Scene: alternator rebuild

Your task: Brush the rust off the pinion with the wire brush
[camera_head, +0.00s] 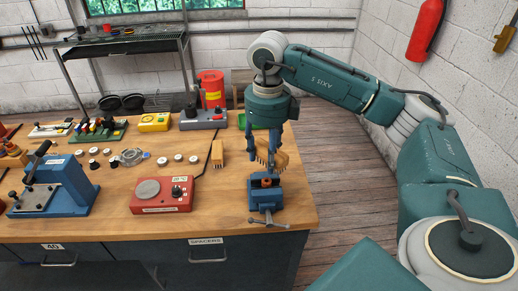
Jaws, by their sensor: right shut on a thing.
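My right gripper (266,150) points down over the right end of the workbench. It is shut on a wooden-backed wire brush (280,160), partly hidden by the fingers. Just below the brush, a small blue vise (266,199) sits at the bench's front right. A rusty orange-brown piece, seemingly the pinion (266,182), stands in its jaws. I cannot tell whether the brush touches it. My left gripper is out of view.
A blue press (52,186) stands at left. Small round parts lie mid-bench.

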